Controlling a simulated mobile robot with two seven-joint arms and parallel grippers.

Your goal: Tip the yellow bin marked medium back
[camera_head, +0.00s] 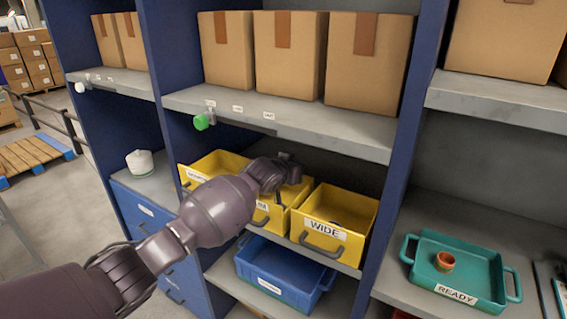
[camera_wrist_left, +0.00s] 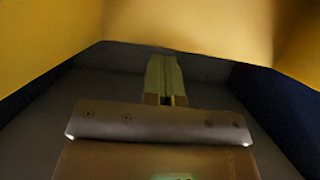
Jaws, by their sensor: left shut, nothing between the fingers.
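The yellow bin marked medium (camera_head: 279,218) is the middle one of three on the shelf. Only the end of its label, "UM", and part of its front and handle show; my left arm covers the rest. My left gripper (camera_head: 280,191) is over this bin in the head view, its fingertips hard to make out. In the left wrist view the fingers (camera_wrist_left: 165,98) are shut and empty, with yellow walls (camera_wrist_left: 190,25) above and to the sides and a grey surface beyond. Whether they touch the bin, I cannot tell. My right gripper is not in view.
A yellow bin marked WIDE (camera_head: 338,222) stands right of it, another yellow bin (camera_head: 215,165) left. A blue bin (camera_head: 280,272) sits below. Cartons (camera_head: 290,50) stand on the grey shelf (camera_head: 285,118) above. A teal tray marked READY (camera_head: 478,275) holds an orange ring-like piece (camera_head: 445,261).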

